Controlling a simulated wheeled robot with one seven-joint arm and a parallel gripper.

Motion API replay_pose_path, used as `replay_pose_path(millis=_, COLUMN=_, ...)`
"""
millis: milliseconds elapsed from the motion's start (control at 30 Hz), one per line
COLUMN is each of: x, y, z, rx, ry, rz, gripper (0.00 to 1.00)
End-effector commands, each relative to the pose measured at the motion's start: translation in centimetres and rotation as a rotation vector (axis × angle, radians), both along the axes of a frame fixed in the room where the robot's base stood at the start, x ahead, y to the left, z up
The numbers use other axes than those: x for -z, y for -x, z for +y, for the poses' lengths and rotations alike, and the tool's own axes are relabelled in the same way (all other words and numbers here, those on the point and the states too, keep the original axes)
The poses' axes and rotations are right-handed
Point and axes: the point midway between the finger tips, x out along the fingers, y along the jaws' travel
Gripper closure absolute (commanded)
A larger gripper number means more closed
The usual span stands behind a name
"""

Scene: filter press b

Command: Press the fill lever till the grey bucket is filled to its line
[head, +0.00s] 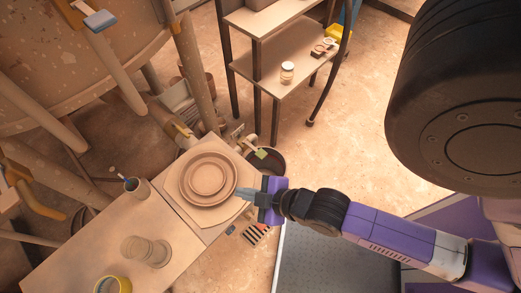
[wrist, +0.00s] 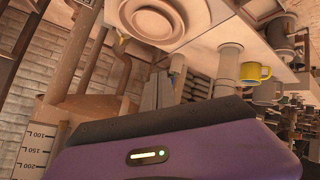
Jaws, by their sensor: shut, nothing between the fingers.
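My gripper (head: 246,193) is shut and empty, beside the right rim of the stacked round plates on the table. Its closed fingers (wrist: 160,92) also show in the wrist view. A dark round bucket (head: 281,164) stands on the floor just beyond the table's far corner, apart from my gripper. Its inside looks dark; no fill line or level can be made out. A small green tab (head: 261,154) shows over the bucket's near left rim, perhaps a lever's end; I cannot tell.
A shelf unit (head: 275,72) stands behind. A vessel marked in litres (wrist: 45,130) shows in the wrist view. Floor right of the bucket is clear.

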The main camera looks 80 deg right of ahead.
Motion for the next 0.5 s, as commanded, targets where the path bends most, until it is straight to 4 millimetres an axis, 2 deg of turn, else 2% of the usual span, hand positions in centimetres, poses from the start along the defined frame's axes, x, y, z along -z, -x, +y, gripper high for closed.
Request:
replay_pose_path(millis=33, x=2.2, y=-1.3, z=-1.5, rx=0.000, ry=0.047, rz=0.064, gripper=1.00)
replay_pose_path(millis=100, x=4.9, y=-2.3, z=-3.3, rx=-0.024, ry=0.105, rz=0.171, gripper=1.00)
replay_pose_path(millis=200, x=8.2, y=-3.6, z=-6.3, rx=-0.076, ry=0.167, rz=0.324, gripper=1.00)
replay_pose_path(millis=333, x=11.3, y=-4.6, z=-10.6, rx=-0.167, ry=0.212, rz=0.512, gripper=1.00)
replay_pose_path(millis=500, x=13.1, y=-4.7, z=-16.9, rx=-0.332, ry=0.215, rz=0.727, gripper=1.00)
